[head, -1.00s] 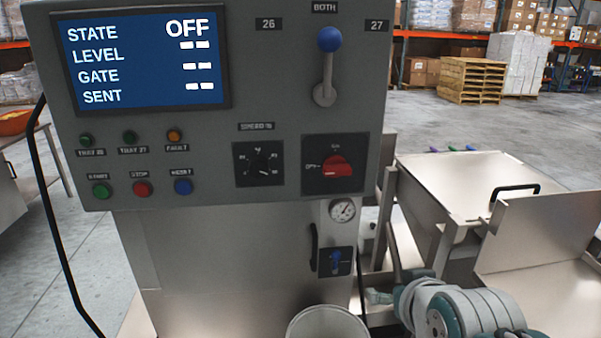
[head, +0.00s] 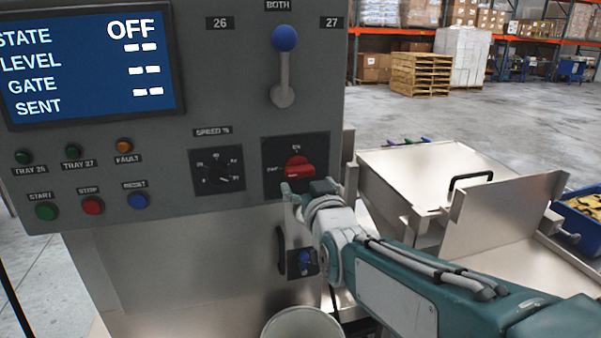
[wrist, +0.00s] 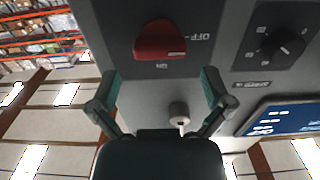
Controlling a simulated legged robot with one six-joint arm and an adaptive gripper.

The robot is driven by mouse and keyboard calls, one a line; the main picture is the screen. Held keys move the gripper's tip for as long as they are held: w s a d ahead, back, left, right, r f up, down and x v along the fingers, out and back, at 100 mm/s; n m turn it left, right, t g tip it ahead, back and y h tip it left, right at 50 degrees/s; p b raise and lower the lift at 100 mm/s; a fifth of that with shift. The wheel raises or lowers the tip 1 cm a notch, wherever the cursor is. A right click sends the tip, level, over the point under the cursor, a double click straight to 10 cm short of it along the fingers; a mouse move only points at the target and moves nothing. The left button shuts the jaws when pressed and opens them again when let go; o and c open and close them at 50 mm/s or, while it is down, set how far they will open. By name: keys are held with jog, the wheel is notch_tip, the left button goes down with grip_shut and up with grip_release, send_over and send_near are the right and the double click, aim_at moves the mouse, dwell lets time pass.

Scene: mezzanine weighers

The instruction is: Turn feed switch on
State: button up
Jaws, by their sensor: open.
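The red rotary switch (head: 298,167) sits on a dark plate at the panel's lower right, with small labels at its left and top. In the upside-down wrist view, the red knob (wrist: 160,42) is at top centre, with an OFF label beside it and ON below it. Its handle lies sideways toward OFF. My gripper (head: 290,191) is just below the switch in the head view. In the wrist view my gripper (wrist: 160,80) has both fingers spread, with nothing between the tips; the knob lies just beyond them.
The screen (head: 85,65) reads STATE OFF. A speed dial (head: 217,170) sits left of the switch, a blue-knobbed lever (head: 285,65) above it, and a small blue-handled valve (head: 304,262) below. A metal hopper (head: 460,165) stands at right.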

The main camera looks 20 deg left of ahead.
aim_at(301, 175)
jog(key=x, duration=0.5)
jog(key=shift+w+a, duration=0.1)
jog(key=shift+w, duration=0.1)
jog(key=c, duration=0.9)
